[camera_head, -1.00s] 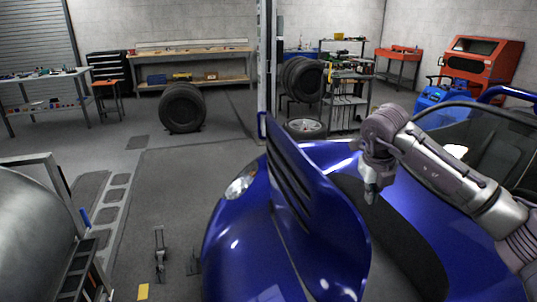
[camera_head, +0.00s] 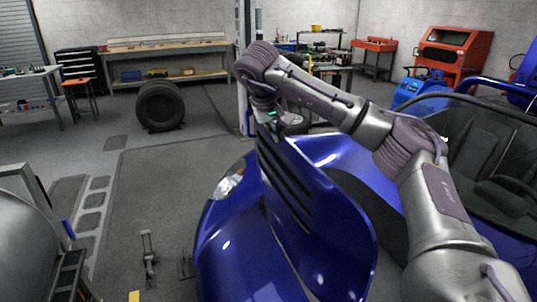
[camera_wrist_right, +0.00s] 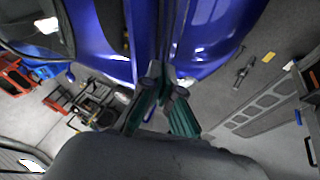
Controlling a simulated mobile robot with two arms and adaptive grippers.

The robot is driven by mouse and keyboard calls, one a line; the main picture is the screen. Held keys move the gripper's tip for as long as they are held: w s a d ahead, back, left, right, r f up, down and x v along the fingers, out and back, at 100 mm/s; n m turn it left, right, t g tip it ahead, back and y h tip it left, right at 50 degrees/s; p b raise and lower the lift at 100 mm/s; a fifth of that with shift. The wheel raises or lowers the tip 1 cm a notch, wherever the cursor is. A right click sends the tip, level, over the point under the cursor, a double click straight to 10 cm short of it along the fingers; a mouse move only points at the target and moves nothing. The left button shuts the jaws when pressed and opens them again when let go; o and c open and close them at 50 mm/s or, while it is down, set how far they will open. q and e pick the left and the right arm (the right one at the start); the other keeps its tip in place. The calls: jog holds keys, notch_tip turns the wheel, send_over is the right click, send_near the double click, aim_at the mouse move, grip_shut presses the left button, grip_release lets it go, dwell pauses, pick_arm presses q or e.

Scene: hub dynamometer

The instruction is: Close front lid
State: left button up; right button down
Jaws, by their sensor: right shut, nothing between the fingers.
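The front lid (camera_head: 312,218) is a blue panel with dark slots. It stands raised and tilted above the nose of the blue car. My right gripper (camera_head: 272,117) is at the lid's upper far end in the head view, partly hidden by my own wrist. In the right wrist view the green fingers of my right gripper (camera_wrist_right: 166,88) are shut and empty, close to the narrow edge of the lid (camera_wrist_right: 165,35). I cannot tell whether they touch it. My left gripper is not in view.
The car's windshield and cabin (camera_head: 490,150) are at the right. A tire (camera_head: 160,106) stands on the floor near the workbench (camera_head: 190,75). Grey machinery (camera_head: 25,240) is at the lower left. The floor left of the car is largely clear.

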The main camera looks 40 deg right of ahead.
jog(key=n, duration=0.1)
jog(key=p, duration=0.3)
send_near(296, 163)
jog(key=w+a+x, duration=0.1)
jog(key=x, duration=0.4)
jog(key=shift+s+d+f, duration=0.4)
jog(key=shift+d+f, duration=0.15)
jog(key=shift+d, duration=0.25)
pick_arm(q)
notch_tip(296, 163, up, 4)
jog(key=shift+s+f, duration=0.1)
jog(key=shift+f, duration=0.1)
pick_arm(e)
jog(key=shift+w, duration=0.1)
